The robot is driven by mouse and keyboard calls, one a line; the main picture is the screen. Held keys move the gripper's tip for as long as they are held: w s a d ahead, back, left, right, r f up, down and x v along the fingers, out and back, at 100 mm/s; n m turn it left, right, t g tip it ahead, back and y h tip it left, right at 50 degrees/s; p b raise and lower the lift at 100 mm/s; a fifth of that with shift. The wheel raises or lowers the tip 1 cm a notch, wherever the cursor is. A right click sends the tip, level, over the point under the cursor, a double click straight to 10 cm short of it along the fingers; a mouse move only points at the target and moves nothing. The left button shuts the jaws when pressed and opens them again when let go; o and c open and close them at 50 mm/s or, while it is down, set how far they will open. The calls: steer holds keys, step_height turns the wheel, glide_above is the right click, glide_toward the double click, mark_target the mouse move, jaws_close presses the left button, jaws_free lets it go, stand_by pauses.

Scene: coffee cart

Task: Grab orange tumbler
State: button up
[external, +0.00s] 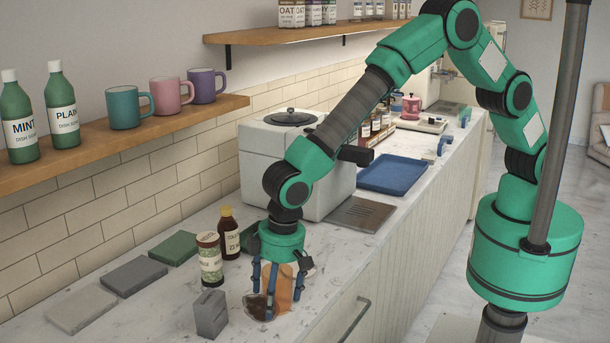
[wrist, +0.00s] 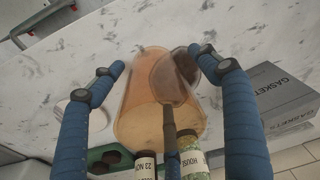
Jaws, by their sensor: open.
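The orange tumbler (external: 284,279) stands on the marble counter, translucent and partly hidden by my fingers in the external view. A gap shows at the left finger; I cannot tell whether the right one touches.
A grey GASKET box (external: 211,314), a green-filled jar (external: 209,259) and a brown bottle (external: 229,233) stand close by, left of my gripper. A grey machine (external: 262,165) stands behind. Coloured mats lie at left. The counter's front edge is near on the right.

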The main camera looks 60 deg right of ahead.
steer(key=shift+c, duration=0.5)
steer(key=c, duration=1.3)
steer(key=shift+r, duration=0.1)
steer(key=shift+r, duration=0.4)
step_height(320, 180, up, 3)
steer(key=shift+s+d+f+p, duration=0.1)
steer(key=shift+d+p, duration=0.05)
steer(key=shift+p, duration=0.3)
steer(key=s+d, duration=0.3)
steer(key=d, duration=0.1)
steer(key=s+d, duration=0.3)
steer(key=d, duration=0.1)
steer(key=s+d+r+p, duration=0.1)
steer(key=s+d, duration=0.2)
steer(key=d, duration=0.1)
steer(key=shift+s+d+r, duration=0.1)
steer(key=shift+s+d, duration=0.05)
steer(key=shift+d, duration=0.2)
